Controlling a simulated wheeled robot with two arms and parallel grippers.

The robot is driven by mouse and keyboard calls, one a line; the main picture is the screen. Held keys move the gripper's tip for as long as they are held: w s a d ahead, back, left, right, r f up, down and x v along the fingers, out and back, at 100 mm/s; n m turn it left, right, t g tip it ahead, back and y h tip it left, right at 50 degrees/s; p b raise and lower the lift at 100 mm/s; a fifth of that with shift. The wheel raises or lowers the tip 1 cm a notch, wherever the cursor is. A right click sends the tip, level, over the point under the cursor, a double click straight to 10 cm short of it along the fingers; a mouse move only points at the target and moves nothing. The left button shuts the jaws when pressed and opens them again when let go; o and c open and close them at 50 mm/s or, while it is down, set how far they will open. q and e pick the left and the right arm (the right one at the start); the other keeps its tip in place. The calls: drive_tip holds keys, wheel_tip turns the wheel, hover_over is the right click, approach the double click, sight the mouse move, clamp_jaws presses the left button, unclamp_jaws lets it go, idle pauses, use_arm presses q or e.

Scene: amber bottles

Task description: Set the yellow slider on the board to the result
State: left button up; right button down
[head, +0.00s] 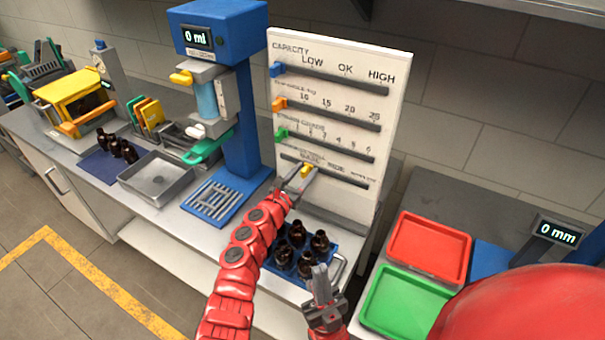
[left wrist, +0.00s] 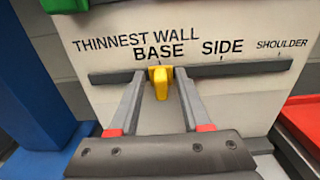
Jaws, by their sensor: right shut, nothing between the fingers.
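The white board (head: 395,70) stands upright behind the bottles, with several slider tracks. The yellow slider (head: 307,171) sits on the lowest track, labelled THINNEST WALL. In the left wrist view the yellow slider (left wrist: 160,82) is under BASE, with SIDE and SHOULDER further right. My left gripper (head: 298,180) is at the slider; in the left wrist view its fingers (left wrist: 161,85) stand on either side of it, with small gaps visible. My right gripper (head: 321,277) is shut and empty, low in front of the board near the bottles.
Amber bottles (head: 296,234) stand in a blue crate below the board. A red tray (head: 430,245) and a green tray (head: 405,305) lie to the right, near a display (head: 556,233) reading 0 mm. A blue machine (head: 240,110) reading 0 ml stands left of the board.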

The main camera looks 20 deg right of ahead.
use_arm(q)
drive_tip(key=shift+s+a, duration=0.2)
drive_tip(key=shift+a, duration=0.05)
drive_tip(key=v, duration=1.6)
drive_tip(key=shift+s+a+b, duration=0.25)
drive_tip(key=shift+a+b, duration=0.05)
drive_tip(key=shift+b, duration=0.05)
